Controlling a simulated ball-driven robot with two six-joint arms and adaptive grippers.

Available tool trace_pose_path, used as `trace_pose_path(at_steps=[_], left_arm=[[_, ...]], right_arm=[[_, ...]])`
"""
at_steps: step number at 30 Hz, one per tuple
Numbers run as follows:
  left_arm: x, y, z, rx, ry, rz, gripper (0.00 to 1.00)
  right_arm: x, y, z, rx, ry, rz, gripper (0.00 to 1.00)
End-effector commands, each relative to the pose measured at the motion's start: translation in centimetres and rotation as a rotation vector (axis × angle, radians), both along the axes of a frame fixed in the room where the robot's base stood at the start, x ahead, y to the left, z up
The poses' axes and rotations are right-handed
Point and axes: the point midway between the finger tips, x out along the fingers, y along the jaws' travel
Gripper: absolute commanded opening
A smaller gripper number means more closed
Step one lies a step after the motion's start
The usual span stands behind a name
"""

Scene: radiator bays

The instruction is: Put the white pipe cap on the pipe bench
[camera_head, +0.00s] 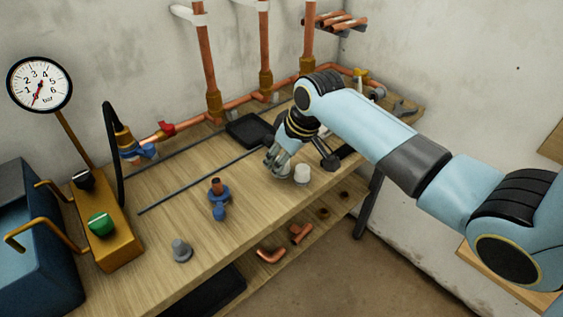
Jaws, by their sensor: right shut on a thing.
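The pipe bench (154,218) is a wooden worktop along the wall, with a lower shelf. The white pipe cap (302,173) is a small pale cylinder at the bench's front edge, right of centre. My right gripper (281,169) points down over the bench and is shut, with the cap at its fingertips. The fingers partly hide how they meet the cap. I cannot tell whether the cap's underside touches the worktop. My left gripper is out of view.
A grey cap (181,251) and blue fittings (219,196) stand on the front of the bench. A black tray (249,130) lies behind the gripper. A gauge (39,84) rises at left. Copper pipes (206,62) run up the wall. Copper elbows (271,255) lie on the lower shelf.

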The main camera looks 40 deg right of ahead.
Motion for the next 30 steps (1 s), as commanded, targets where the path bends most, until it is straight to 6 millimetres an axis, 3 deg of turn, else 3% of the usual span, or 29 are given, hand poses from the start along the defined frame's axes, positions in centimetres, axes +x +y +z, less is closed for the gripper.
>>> trace_pose_path(at_steps=[3,14,15,19,30], left_arm=[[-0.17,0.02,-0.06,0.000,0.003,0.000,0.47],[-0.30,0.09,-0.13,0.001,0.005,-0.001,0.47],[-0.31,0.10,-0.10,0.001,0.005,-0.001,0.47],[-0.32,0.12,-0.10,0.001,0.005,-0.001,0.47],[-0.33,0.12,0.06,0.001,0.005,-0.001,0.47]], right_arm=[[0.01,-0.01,-1.01,0.000,0.000,0.000,0.13],[0.01,-0.02,-1.37,0.001,-0.002,-0.001,0.13],[0.02,-0.03,-1.30,-0.001,-0.002,0.000,0.41],[0.01,-0.02,-1.30,0.000,-0.002,0.000,0.57],[-0.13,-0.10,-0.60,-0.001,-0.002,0.001,0.59]])
